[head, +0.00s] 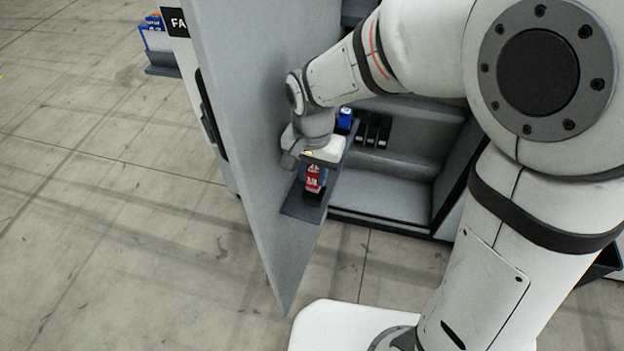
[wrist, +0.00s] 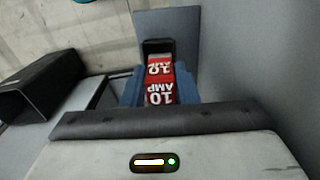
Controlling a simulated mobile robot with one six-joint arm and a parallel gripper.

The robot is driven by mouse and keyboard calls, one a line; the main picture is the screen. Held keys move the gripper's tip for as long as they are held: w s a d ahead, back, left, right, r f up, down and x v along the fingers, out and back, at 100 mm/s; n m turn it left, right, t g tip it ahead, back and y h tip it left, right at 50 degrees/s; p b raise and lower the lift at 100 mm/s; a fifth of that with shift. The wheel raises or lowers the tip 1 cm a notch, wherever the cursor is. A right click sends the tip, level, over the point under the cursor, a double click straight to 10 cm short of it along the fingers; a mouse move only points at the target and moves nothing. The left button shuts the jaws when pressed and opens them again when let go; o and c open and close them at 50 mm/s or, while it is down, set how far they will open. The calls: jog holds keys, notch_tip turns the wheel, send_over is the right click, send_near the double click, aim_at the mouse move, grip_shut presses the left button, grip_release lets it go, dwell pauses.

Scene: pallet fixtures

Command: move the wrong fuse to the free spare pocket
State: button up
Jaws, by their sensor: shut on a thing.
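A red fuse marked 10 AMP (wrist: 160,92) is between the two blue fingers of my gripper (wrist: 158,84) in the wrist view. The fingers are shut on its sides. In the head view the red fuse (head: 314,177) shows below my gripper (head: 314,165), over the near end of the grey door shelf (head: 292,207). A black pocket (wrist: 157,46) shows just beyond the fuse in the wrist view. I cannot tell whether the fuse's lower end is seated in a pocket or clear of it. A blue fuse (head: 345,115) stands farther along, past my wrist.
The grey cabinet door (head: 245,95) stands open close to the left of my gripper. Several black holders (head: 373,130) are in a row inside the cabinet (head: 395,185). A black open-ended box (wrist: 38,88) shows at the left in the wrist view.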

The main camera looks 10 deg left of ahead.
aim_at(313, 190)
jog(key=shift+f, duration=1.7)
jog(key=shift+f, duration=0.1)
jog(key=o, duration=1)
notch_tip(313, 190, up, 12)
jog(key=shift+d+r+p, duration=0.1)
jog(key=shift+p, duration=0.3)
jog(key=s+d+t, duration=0.1)
jog(key=s+d, duration=0.1)
jog(key=d, duration=0.5)
jog(key=s+d+n, duration=0.1)
jog(key=s+d, duration=0.2)
jog(key=d, duration=0.5)
jog(key=s+d+n+t, duration=0.1)
jog(key=s+d, duration=0.1)
jog(key=d, duration=0.6)
jog(key=shift+s+r+t, duration=0.2)
jog(key=shift+r+t, duration=0.05)
jog(key=shift+t, duration=0.05)
